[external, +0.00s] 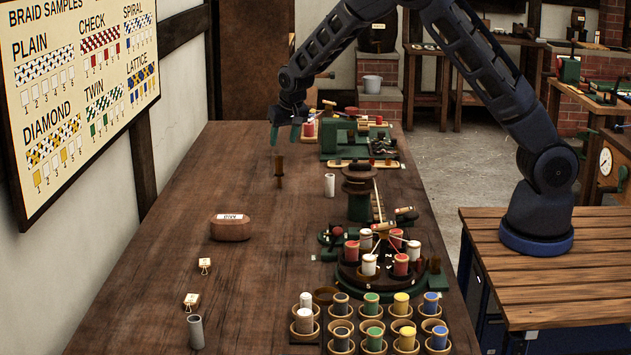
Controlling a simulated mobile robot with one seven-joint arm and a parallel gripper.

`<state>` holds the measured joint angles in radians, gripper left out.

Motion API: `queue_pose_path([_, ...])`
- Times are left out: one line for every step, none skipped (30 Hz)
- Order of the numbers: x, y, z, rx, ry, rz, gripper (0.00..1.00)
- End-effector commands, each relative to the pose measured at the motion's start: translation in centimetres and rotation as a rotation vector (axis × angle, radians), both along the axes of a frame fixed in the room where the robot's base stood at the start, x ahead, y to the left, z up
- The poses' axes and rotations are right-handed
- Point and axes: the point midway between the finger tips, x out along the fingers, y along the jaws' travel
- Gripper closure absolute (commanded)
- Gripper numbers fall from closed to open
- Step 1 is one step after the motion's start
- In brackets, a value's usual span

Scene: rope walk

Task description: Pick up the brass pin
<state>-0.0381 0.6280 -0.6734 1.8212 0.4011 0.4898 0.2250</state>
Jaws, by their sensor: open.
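My gripper (284,139) hangs over the far part of the long wooden table, its fingers pointing down and apart, with nothing seen between them. A small, narrow, upright brown piece (279,171) shows just below the fingertips, with a gap between them in the picture. It may be the brass pin, but it is too small and dark to tell its metal. No other thing in view is clearly a brass pin.
A braiding stand (361,195) with several bobbins stands on the table's right side. Pots of coloured spools (371,337) fill the front right. The left middle is mostly clear.

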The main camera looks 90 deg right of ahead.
Motion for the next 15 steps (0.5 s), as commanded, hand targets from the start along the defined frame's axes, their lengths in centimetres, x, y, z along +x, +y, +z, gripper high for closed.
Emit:
queue_pose_path([0.1,-0.4,-0.3,-0.006,0.003,-0.005,0.51])
queue_pose_path([0.1,-0.5,-0.4,-0.009,0.003,-0.007,0.51])
queue_pose_path([0.2,-0.6,-0.6,-0.011,0.003,-0.009,0.51])
queue_pose_path([0.2,-0.7,-0.7,-0.012,0.003,-0.009,0.51])
queue_pose_path([0.2,-0.8,-0.8,-0.013,0.004,-0.011,0.51])
queue_pose_path([0.3,-0.9,-1.1,-0.013,0.004,-0.011,0.51])
queue_pose_path([0.3,-1.0,-1.3,-0.013,0.004,-0.011,0.51])
queue_pose_path([0.4,-1.1,-1.6,-0.013,0.004,-0.011,0.51])
queue_pose_path([0.5,-1.3,-2.0,-0.013,0.004,-0.011,0.51])
queue_pose_path([0.6,-1.4,-2.4,-0.012,0.003,-0.01,0.51])
queue_pose_path([0.7,-1.5,-2.7,-0.012,0.003,-0.009,0.51])
queue_pose_path([0.7,-1.7,-3.3,-0.012,0.004,-0.01,0.51])
queue_pose_path([0.8,-1.9,-3.7,-0.012,0.005,-0.011,0.51])
queue_pose_path([0.9,-2.1,-4.1,-0.012,0.004,-0.011,0.51])
queue_pose_path([1.0,-2.2,-4.6,-0.012,0.004,-0.01,0.51])
